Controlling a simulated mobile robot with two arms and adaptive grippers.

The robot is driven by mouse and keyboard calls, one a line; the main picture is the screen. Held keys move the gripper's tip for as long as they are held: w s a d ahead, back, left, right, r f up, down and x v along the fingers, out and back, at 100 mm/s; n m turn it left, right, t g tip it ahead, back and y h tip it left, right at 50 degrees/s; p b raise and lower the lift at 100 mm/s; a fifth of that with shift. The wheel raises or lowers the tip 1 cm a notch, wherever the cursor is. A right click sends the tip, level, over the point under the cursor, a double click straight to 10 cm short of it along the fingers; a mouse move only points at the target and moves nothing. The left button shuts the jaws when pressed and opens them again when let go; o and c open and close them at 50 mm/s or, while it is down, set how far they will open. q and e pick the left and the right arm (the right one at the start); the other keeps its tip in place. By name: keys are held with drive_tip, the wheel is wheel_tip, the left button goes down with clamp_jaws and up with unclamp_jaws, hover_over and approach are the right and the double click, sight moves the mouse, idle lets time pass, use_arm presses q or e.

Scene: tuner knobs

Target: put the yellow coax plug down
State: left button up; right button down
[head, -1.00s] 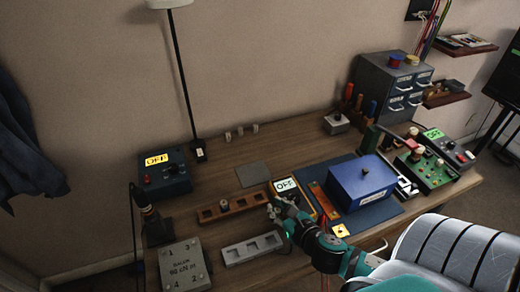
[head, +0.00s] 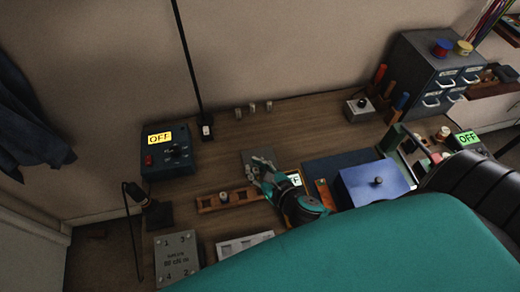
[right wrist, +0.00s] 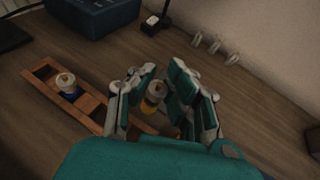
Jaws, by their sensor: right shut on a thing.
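The yellow coax plug (right wrist: 150,104) shows in the right wrist view, upright between my right gripper's fingers (right wrist: 157,96), with a pale metal top. The gripper is shut on it. In the head view my right gripper (head: 262,166) is just behind the right end of the wooden rack (head: 207,203), over the edge of the small grey mat (head: 256,156); the plug is hidden there. Whether the plug's base touches anything I cannot tell. The rack (right wrist: 94,101) holds a blue-bodied plug (right wrist: 68,86) in its left part. My left gripper is not in view.
A dark blue box (head: 167,152) with an OFF label stands at the back left. Three small pale pieces (head: 253,108) stand near the wall. A grey numbered block (head: 177,258) and a pale slotted holder (head: 244,243) are in front. A blue box (head: 372,184) is at right.

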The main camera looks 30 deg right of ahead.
drive_tip(key=w+d, duration=0.1)
drive_tip(key=w, duration=0.1)
drive_tip(key=w+d, duration=0.2)
drive_tip(key=w+d+f+b, duration=0.1)
drive_tip(key=w, duration=0.1)
drive_tip(key=shift+w+d, duration=0.5)
drive_tip(key=shift+w, duration=0.05)
drive_tip(key=shift+f, duration=0.1)
wheel_tip(320, 180, down, 4)
drive_tip(key=b, duration=0.4)
drive_tip(key=shift+r, duration=0.25)
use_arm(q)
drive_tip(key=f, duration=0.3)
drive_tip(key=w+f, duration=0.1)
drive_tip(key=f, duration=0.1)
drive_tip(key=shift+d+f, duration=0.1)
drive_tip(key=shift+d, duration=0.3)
use_arm(e)
drive_tip(key=shift+r, duration=0.15)
drive_tip(key=c, duration=1.3)
unclamp_jaws()
drive_tip(key=shift+c, duration=0.2)
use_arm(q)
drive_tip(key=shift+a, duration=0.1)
